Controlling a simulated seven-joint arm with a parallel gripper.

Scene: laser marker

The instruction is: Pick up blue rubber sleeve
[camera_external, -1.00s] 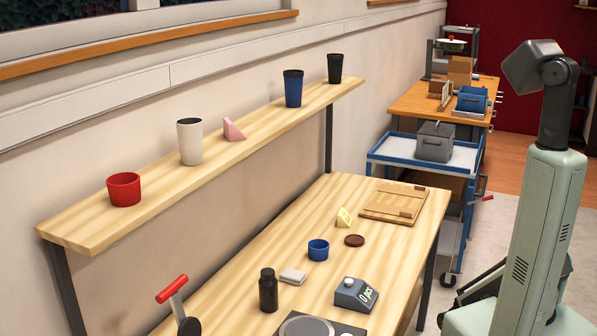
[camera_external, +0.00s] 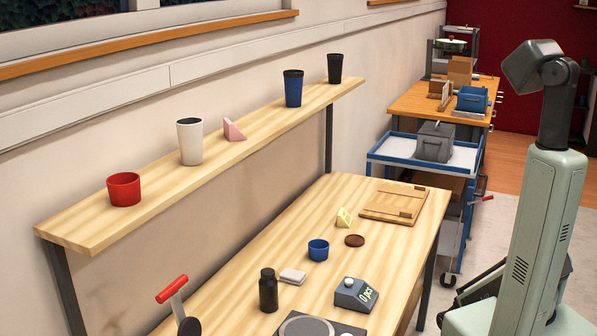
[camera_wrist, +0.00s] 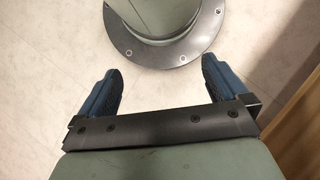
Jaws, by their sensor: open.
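A small blue ring-like cup (camera_external: 318,250) stands upright on the wooden table (camera_external: 335,215) and could be the blue rubber sleeve. A dark tumbler with a blue middle band (camera_external: 293,90) stands on the wall shelf; I cannot tell whether that band is a separate sleeve. My gripper (camera_wrist: 159,68) shows in the wrist view with its two blue-padded fingers wide apart. It is open and empty, over pale floor near a round grey-green base flange. My gripper is not visible in the external view, and neither blue thing shows in the wrist view.
The shelf (camera_external: 205,185) overhangs the table's wall side. A blue cart (camera_external: 377,158) stands behind.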

